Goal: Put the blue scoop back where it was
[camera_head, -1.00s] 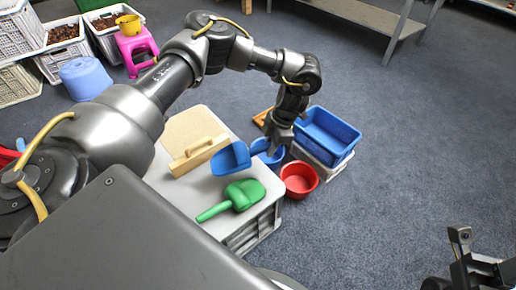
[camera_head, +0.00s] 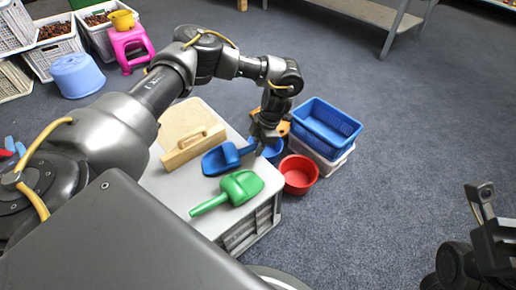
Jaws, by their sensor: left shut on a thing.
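The blue scoop (camera_head: 220,158) is over the grey crate top (camera_head: 165,187), between a wooden float and a green scoop. My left gripper (camera_head: 262,137) is shut on its handle, at the crate's right edge. The scoop looks low, near the crate top; I cannot tell whether it touches. The fingers partly hide the handle. My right gripper (camera_head: 482,200) shows at the lower right edge, away from the crate, partly cut off; its jaws cannot be made out.
The green scoop (camera_head: 240,188) and the wooden float (camera_head: 193,146) lie close by. A red bowl (camera_head: 300,175), a blue bowl (camera_head: 272,151) and blue bins (camera_head: 325,125) stand right of the crate. A pink stool (camera_head: 131,45) and blue bucket (camera_head: 78,76) are far left.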

